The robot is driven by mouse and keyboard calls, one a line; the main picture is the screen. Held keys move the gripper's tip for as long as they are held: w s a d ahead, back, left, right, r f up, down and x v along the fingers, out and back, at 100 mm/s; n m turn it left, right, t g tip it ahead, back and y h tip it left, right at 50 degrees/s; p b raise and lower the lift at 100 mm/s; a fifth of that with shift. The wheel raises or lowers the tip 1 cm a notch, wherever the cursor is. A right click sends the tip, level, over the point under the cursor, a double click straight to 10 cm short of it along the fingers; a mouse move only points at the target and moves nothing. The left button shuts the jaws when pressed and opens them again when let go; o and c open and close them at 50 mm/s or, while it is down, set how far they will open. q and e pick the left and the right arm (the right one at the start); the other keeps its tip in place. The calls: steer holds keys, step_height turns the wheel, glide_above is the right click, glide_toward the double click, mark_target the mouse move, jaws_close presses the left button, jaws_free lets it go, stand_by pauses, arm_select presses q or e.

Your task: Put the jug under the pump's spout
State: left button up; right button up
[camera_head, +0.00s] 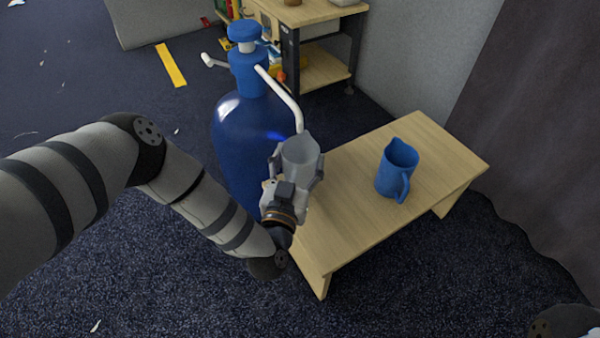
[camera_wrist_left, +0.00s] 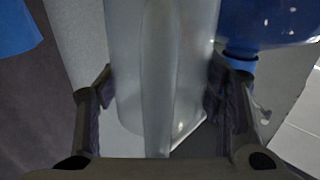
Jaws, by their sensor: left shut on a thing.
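A grey jug (camera_head: 300,153) is held by my left gripper (camera_head: 292,180), which is shut on it. In the left wrist view the jug (camera_wrist_left: 160,60) fills the middle, between the two fingers (camera_wrist_left: 165,105). The pump is a big dark blue bottle (camera_head: 240,140) with a blue cap and a white spout (camera_head: 280,92) that bends down to the right. The spout's tip appears just above the grey jug's rim; the depth between them is hard to judge. A blue jug (camera_head: 396,170) stands upright on the wooden bench. My right gripper is out of view.
The light wooden bench (camera_head: 345,215) has bare top around the blue jug. A wooden shelf (camera_head: 325,68) with several items stands behind the pump. A grey wall and dark curtain (camera_head: 530,120) are at the right. Dark carpet is in front.

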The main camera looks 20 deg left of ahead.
mark_target(299, 172)
arm_select(q)
step_height(299, 172, down, 4)
steer(key=shift+w+a+b, duration=0.1)
steer(key=shift+b, duration=0.55)
steer(key=shift+r, duration=0.25)
steer(key=o, duration=1.4)
steer(key=shift+f, duration=0.15)
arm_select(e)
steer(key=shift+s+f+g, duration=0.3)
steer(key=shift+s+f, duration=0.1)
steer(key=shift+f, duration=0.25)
arm_select(q)
steer(key=s+d+p, duration=0.1)
steer(key=s+p, duration=0.3)
steer(key=s, duration=0.8)
steer(key=shift+d, duration=0.25)
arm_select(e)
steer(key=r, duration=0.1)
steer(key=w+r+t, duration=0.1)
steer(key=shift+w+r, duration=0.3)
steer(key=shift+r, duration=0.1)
